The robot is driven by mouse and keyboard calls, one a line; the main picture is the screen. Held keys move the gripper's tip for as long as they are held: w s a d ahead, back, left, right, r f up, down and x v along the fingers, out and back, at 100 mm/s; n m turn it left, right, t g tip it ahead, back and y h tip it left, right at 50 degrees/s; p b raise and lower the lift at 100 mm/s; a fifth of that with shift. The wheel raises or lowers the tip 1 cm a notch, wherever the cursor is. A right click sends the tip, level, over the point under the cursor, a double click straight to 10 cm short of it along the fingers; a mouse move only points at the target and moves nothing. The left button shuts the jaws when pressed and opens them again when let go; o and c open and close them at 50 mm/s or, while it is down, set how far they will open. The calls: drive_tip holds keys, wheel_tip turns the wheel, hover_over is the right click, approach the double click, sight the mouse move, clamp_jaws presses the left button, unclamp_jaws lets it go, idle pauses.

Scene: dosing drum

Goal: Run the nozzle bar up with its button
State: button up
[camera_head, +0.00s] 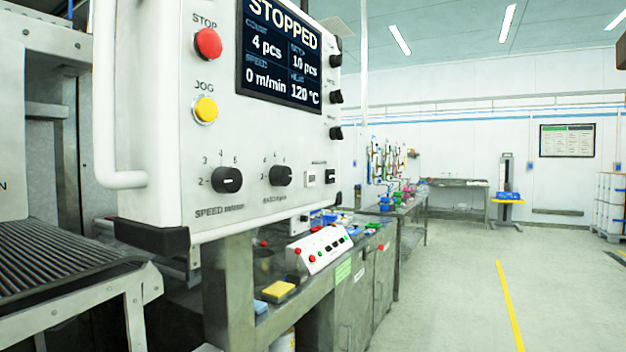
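A white control panel (150,130) fills the left foreground. It has a red STOP button (208,44), a yellow JOG button (205,109), a SPEED knob (228,180) and a second dial (280,176). A small white switch (311,179) and a small dark switch (330,177) sit at its lower right under a label too small to read. Black knobs (336,97) line its right edge. The screen (280,50) reads STOPPED, 4 pcs, 10 pcs, 0 m/min and 120 °C. I cannot tell which control is the nozzle bar's button, and I cannot make out the nozzle bar. My gripper is not in view.
A roller conveyor (60,265) is at the left. Behind the panel, a metal cabinet bench (350,300) carries a white console (325,248) with red and green buttons and a yellow block (278,291). The floor (450,300) to the right is clear, with a yellow line (510,305).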

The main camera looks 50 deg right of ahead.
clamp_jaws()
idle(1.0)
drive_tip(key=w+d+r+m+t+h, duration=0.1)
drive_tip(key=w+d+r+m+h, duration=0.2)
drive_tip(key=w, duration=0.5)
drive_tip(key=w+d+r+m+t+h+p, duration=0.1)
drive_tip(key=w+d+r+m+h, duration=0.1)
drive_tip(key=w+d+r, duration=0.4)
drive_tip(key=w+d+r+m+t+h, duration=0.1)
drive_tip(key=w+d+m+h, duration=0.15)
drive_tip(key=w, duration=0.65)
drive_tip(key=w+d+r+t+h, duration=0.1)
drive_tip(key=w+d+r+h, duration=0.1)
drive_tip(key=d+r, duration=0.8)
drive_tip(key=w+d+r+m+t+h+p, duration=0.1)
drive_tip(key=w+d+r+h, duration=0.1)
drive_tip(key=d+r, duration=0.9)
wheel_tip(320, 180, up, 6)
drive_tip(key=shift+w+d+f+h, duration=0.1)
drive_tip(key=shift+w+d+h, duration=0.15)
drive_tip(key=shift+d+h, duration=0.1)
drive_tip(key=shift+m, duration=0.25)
